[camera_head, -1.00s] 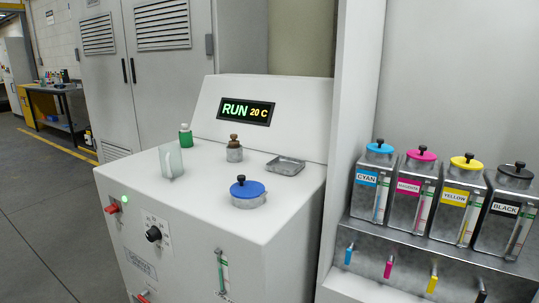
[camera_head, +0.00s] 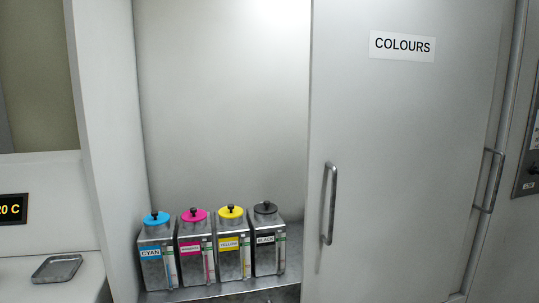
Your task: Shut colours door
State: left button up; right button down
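The colours door (camera_head: 400,160) is a pale grey panel with a white "COLOURS" label, filling the right half of the head view. It stands to the right of the open bay and leaves that bay uncovered. Its vertical metal handle (camera_head: 330,204) is near its left edge. A second vertical handle (camera_head: 488,180) shows near the right side. In the bay, ink tanks marked cyan (camera_head: 157,252), magenta (camera_head: 195,247), yellow (camera_head: 233,245) and black (camera_head: 268,240) stand upright in a row. Neither of my grippers is in view.
The tanks stand on a metal shelf (camera_head: 215,290). A white upright panel (camera_head: 105,140) bounds the bay on the left. Beyond it are a small metal tray (camera_head: 57,268) on a white surface and part of a dark display (camera_head: 12,208). A dark grey panel (camera_head: 528,140) is at the far right.

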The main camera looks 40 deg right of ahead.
aim_at(400, 95)
jog(key=z, duration=2.35)
